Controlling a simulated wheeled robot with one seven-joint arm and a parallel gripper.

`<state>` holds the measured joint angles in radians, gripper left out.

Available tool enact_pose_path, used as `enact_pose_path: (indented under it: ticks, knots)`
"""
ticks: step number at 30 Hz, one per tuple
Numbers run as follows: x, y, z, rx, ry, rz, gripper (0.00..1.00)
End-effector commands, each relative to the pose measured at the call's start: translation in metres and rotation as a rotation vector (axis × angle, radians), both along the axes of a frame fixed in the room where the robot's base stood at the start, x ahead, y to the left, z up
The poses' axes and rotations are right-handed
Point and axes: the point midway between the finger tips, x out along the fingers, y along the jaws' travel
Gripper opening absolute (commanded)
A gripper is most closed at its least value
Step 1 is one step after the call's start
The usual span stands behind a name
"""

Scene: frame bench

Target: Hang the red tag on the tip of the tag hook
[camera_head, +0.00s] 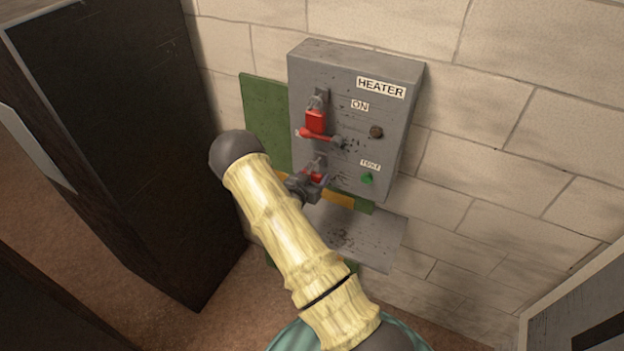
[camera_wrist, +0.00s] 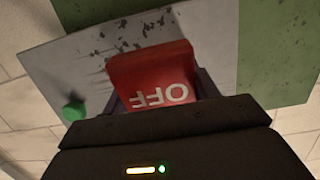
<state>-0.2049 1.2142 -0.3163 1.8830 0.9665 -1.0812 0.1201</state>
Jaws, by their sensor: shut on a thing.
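The red tag (camera_wrist: 152,72), lettered OFF, is between the dark fingers of my gripper (camera_wrist: 160,97) in the wrist view. The lettering is upside down there, and the gripper body hides the tag's near end. In the head view a small part of the red tag (camera_head: 316,178) shows at my gripper (camera_head: 309,184), close to the lower front of the grey heater box (camera_head: 345,150). A small grey fitting (camera_head: 317,162) sits just above the tag; I cannot tell whether it is the tag hook or whether the tag touches it.
Above my gripper, a red part (camera_head: 315,121) and red lever (camera_head: 318,135) stick out from the box. A green button (camera_head: 367,178) and dark knob (camera_head: 376,132) are to the right. A dark cabinet (camera_head: 120,130) stands left. A grey panel (camera_head: 355,237) is below the box.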

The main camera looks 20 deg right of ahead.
Motion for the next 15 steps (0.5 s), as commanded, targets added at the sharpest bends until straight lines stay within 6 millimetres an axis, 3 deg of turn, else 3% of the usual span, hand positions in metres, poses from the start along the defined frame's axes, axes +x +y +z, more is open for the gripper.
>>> enact_pose_path:
  ticks: [13, 15]
  knots:
    - [0.006, -0.012, -0.011, 0.0, 0.001, -0.005, 0.37]
    - [0.007, -0.011, -0.011, 0.001, 0.001, -0.002, 0.34]
